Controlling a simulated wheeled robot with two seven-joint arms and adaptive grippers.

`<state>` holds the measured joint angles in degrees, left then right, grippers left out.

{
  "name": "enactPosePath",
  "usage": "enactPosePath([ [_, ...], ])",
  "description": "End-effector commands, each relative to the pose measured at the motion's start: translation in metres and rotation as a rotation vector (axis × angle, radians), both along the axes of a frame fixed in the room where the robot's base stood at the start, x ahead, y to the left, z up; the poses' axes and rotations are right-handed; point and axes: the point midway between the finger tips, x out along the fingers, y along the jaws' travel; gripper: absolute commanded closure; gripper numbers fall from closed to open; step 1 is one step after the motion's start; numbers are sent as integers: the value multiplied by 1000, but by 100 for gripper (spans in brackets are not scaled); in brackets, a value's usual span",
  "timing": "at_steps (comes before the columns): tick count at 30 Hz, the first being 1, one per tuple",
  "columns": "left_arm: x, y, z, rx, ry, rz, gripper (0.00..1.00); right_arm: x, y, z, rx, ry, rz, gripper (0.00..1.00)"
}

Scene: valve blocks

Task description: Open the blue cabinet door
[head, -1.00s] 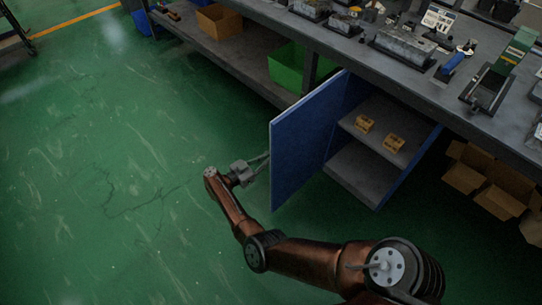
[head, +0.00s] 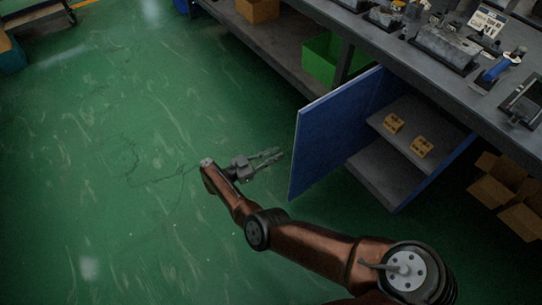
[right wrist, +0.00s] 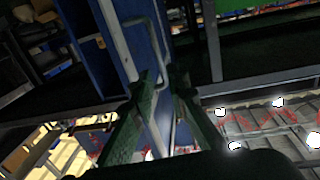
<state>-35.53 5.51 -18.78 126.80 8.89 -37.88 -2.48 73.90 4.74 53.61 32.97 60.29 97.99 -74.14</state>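The blue cabinet door (head: 325,145) stands swung wide open, its free edge toward the left. The blue cabinet (head: 440,172) under the bench shows its shelves. My right gripper (head: 282,155) is just left of the door's free edge, with a small gap in the head view. Its two fingers are spread, with nothing visibly clamped. In the right wrist view, the fingers (right wrist: 168,82) point toward the blue door (right wrist: 112,45) and its grey bar handle (right wrist: 157,50). The handle's lower part shows between the fingers; contact cannot be told. My left gripper is not in view.
Small yellow-brown blocks (head: 393,123) sit on the cabinet's upper shelf. The bench top (head: 400,52) above carries metal parts. A green bin (head: 322,60) is on the lower shelf behind the door, and cardboard boxes (head: 495,182) are at right.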

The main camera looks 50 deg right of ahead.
Motion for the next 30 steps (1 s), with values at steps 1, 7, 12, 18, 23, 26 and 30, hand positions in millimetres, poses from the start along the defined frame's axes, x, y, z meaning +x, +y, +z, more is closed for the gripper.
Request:
enactPosePath([
  [1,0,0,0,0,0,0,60,3,1,1,-1,-1,1,85],
  [7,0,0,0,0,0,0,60,7,14,1,-2,1,0,85],
  [12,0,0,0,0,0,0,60,7,19,1,-4,1,-3,85],
  [18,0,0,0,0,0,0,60,6,20,1,-5,1,-4,85],
  [23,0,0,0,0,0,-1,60,6,20,1,-4,1,-4,85],
  [26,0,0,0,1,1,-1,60,6,20,1,-4,1,-4,85],
  [30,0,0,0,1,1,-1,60,6,20,1,-4,1,-4,85],
])
